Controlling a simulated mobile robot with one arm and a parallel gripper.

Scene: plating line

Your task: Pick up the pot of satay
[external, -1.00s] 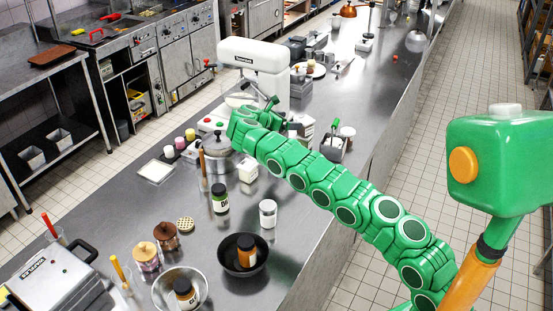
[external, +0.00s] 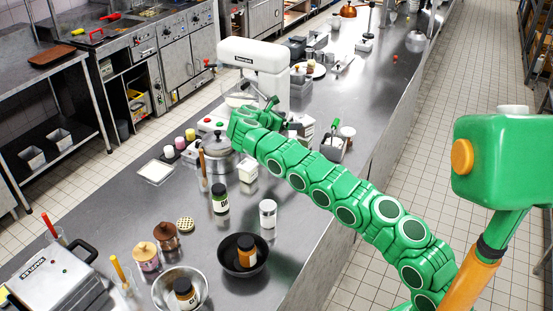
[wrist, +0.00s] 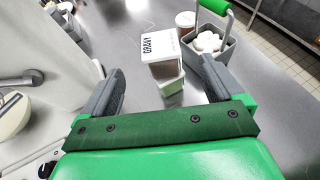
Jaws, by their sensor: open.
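No label that I can read says satay, so I cannot tell which pot is meant. In the external view my gripper is over the counter by the white mixer (external: 255,57), partly hidden by my arm.
A grey caddy (wrist: 208,52) with a green handle holds pale round things; a brown jar (wrist: 186,20) stands beside it.

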